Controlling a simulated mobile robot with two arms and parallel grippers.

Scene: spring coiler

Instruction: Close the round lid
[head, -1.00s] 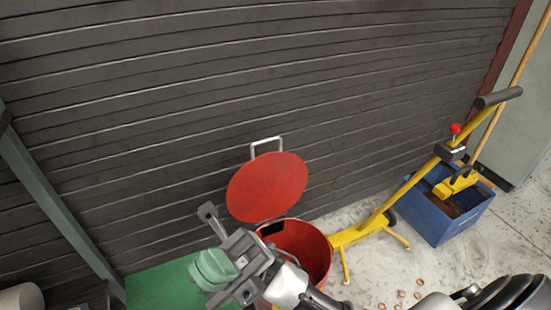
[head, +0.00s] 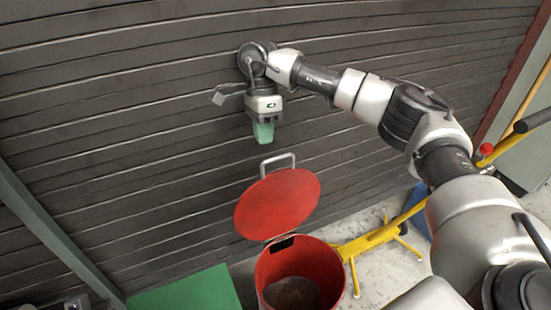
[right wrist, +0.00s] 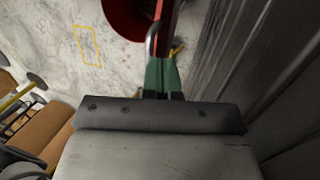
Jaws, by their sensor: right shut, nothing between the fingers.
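The round red lid (head: 277,203) stands raised and tilted back at the rear of the red bin (head: 340,262), toward the shutter wall. A grey handle (head: 277,160) sits on the lid's upper edge. The bin is open and dark material shows inside it. My right gripper (head: 263,138), with green fingers pointing down, is shut and empty, above the handle in the head view and apart from it there. In the right wrist view the green fingers (right wrist: 161,72) are together, with the handle (right wrist: 152,38) and lid edge (right wrist: 165,22) just beyond. My left gripper is not in view.
A dark slatted shutter (head: 120,130) runs close behind the lid and my right arm. A yellow hand truck (head: 372,240) stands right of the bin, partly hidden by my arm. A green mat (head: 190,290) lies left of the bin.

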